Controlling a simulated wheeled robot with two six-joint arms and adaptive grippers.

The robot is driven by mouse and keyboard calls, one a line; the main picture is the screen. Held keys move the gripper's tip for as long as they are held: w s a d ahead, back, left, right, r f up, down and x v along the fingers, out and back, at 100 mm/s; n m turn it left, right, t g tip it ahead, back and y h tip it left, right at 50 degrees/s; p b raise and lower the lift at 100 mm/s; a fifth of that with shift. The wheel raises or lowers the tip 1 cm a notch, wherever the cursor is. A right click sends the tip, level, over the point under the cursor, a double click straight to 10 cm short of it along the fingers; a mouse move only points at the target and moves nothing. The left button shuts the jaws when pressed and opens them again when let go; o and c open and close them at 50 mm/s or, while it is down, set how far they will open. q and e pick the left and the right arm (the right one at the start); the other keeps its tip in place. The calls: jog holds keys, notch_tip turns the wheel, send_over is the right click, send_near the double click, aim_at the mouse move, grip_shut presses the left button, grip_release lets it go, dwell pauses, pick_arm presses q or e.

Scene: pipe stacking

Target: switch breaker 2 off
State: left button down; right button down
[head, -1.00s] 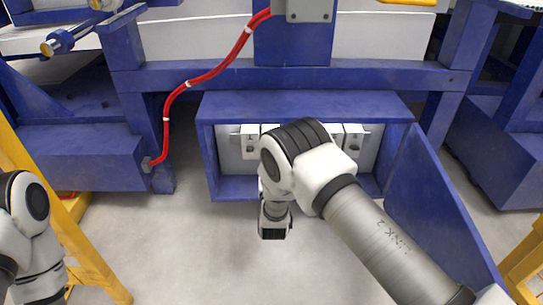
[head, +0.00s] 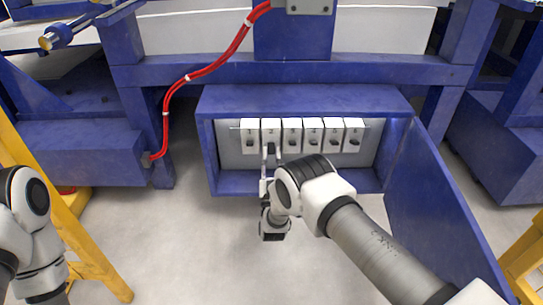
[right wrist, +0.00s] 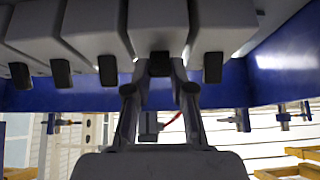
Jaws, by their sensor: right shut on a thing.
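Breaker 2 (head: 270,125) is a white block, second from the left in the row inside the open blue box. Its dark toggle (right wrist: 160,62) shows between my fingertips in the right wrist view. My right gripper (head: 269,158) reaches up to breaker 2 from below and is shut on the toggle. The fingers (right wrist: 163,75) stand one on each side of the toggle. The fingertips partly hide the toggle in the head view, so its exact position is hard to tell. My left arm shows at the lower left, but its gripper is out of view.
Several other breakers stand close beside it, such as breaker 1 (head: 249,130) and breaker 3 (head: 291,128). The blue box (head: 300,98) surrounds them. Its door (head: 430,210) hangs open on the right. A red cable (head: 168,110) runs left of the box.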

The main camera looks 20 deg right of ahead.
jog(key=c, duration=1)
grip_release()
jog(key=shift+r, duration=0.1)
notch_tip(320, 180, up, 10)
jog(key=shift+f, duration=0.1)
pick_arm(q)
jog(key=shift+s, duration=0.1)
